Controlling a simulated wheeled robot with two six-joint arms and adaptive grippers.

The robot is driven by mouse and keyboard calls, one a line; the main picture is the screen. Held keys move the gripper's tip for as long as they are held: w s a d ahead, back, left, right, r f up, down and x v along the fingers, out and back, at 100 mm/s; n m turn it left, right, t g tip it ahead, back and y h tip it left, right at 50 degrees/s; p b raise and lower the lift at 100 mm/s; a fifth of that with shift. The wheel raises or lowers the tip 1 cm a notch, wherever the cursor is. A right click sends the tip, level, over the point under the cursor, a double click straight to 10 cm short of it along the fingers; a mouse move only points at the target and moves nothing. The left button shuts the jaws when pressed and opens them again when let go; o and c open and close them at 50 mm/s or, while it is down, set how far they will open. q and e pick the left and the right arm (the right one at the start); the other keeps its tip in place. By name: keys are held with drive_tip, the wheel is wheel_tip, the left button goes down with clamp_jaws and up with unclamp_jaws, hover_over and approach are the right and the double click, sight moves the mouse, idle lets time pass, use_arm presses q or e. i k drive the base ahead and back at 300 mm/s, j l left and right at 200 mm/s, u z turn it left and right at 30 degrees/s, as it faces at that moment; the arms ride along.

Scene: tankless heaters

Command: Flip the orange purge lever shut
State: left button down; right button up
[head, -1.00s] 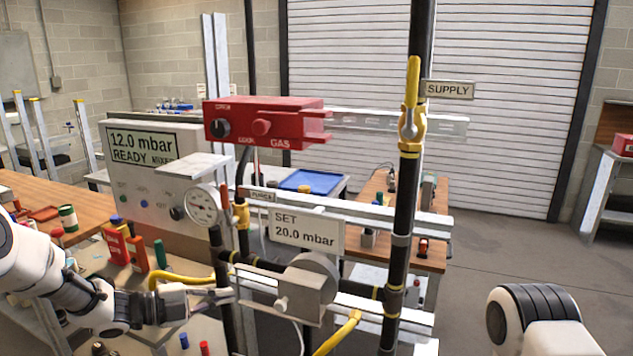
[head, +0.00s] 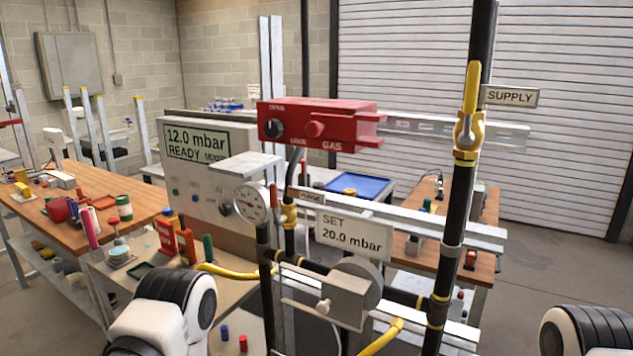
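A small orange lever (head: 273,198) stands upright between the round pressure gauge (head: 250,203) and the PURGE tag (head: 312,197) in the head view. It seems to belong to the yellow valve (head: 289,214) on the thin black pipe; the joint is too small to tell. My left arm shows at the bottom left, below the gauge, with its gripper out of view. Only a rounded part of my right arm shows at the bottom right corner; its gripper is out of view.
A red GAS box (head: 318,124) sits above the valve. A yellow supply lever (head: 471,88) points up on the thick black pipe to the right. A SET sign (head: 354,236), regulator (head: 346,296) and yellow hose (head: 228,270) crowd the space below. A workbench (head: 140,212) stands left.

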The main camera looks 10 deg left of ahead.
sight(279, 220)
drive_tip(key=i+j+u, duration=0.15)
drive_tip(key=u, duration=0.25)
drive_tip(key=i+u, duration=0.25)
drive_tip(key=u, duration=0.2)
